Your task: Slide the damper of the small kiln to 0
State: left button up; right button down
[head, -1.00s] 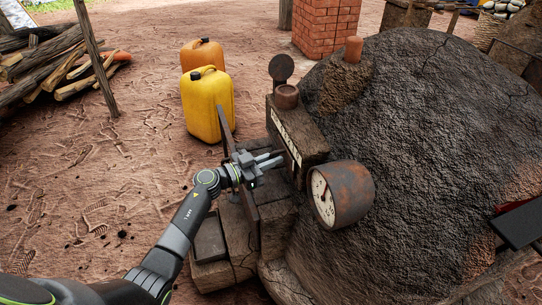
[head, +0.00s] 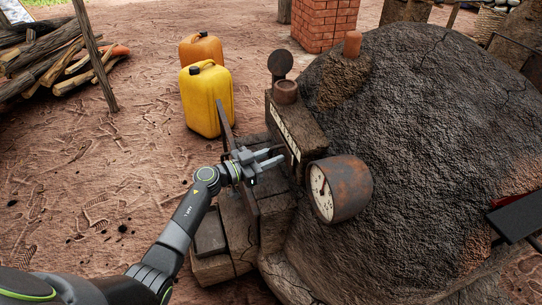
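The small kiln (head: 425,130) is a dark, cracked mud dome filling the right half of the head view. A block on its left side carries a pale marked scale strip (head: 284,129). A long, thin rusty plate (head: 227,126) stands upright to the left of this block; I cannot tell whether it is the damper. My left gripper (head: 276,155) crosses in front of the plate. Its two fingers point right towards the block, with a gap between them and nothing visible in it. I cannot tell whether they touch the block.
A rusty round gauge (head: 340,189) juts out just right of the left gripper. A yellow jerrycan (head: 205,103) and an orange one (head: 201,50) stand behind. Bricks (head: 239,235) lie below the gripper. Firewood (head: 55,60) lies at upper left. The ground at left is clear.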

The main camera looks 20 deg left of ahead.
pick_arm(q)
jog(key=shift+a, duration=0.1)
